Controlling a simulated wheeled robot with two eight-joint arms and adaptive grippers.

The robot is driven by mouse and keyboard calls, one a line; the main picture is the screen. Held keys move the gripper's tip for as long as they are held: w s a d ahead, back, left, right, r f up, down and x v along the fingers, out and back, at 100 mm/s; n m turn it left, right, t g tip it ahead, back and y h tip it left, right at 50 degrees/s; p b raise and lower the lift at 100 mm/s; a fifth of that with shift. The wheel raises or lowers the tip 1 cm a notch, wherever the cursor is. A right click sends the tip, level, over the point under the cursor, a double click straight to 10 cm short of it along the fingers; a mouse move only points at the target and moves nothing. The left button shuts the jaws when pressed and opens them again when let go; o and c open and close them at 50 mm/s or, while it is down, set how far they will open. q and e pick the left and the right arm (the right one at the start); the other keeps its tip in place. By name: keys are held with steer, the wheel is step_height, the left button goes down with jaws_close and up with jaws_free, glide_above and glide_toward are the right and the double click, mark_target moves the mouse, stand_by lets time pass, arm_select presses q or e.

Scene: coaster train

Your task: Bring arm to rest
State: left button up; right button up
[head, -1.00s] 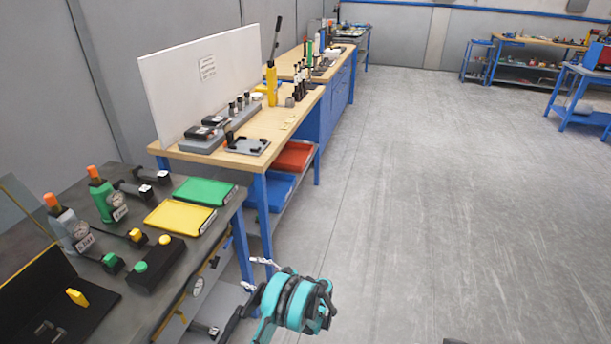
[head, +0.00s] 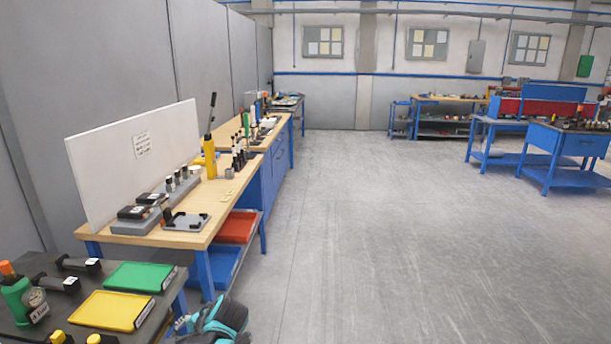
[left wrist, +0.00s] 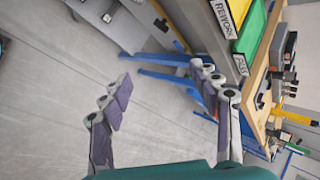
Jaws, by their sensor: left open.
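My left arm shows in teal and black at the bottom of the head view, beside the front edge of the near dark bench (head: 165,312). Most of the arm is below the picture. In the left wrist view my left gripper (left wrist: 160,74) is open, its two jointed fingers spread wide apart with nothing between them. Grey floor and blue bench legs show behind the fingers. My right gripper is in neither view.
A wooden workbench (head: 205,236) with a white panel (head: 135,165) stands beyond. The floor (head: 400,240) to the right is clear.

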arm_select(q)
steer(key=s+d+n+t+h, duration=0.1)
steer(key=s+d+n+h, duration=0.2)
steer(key=s, duration=0.6)
steer(key=s+d+n+t+h, duration=0.1)
steer(key=s+d+n+h, duration=0.2)
steer(key=s+d, duration=0.4)
steer(key=s+n, duration=0.1)
steer(key=s, duration=0.2)
steer(key=shift+s+d+r+n+t+h, duration=0.15)
steer(key=shift+d+r+n+t+h, duration=0.15)
steer(key=shift+r+n+t+h, duration=0.1)
stand_by(1.6)
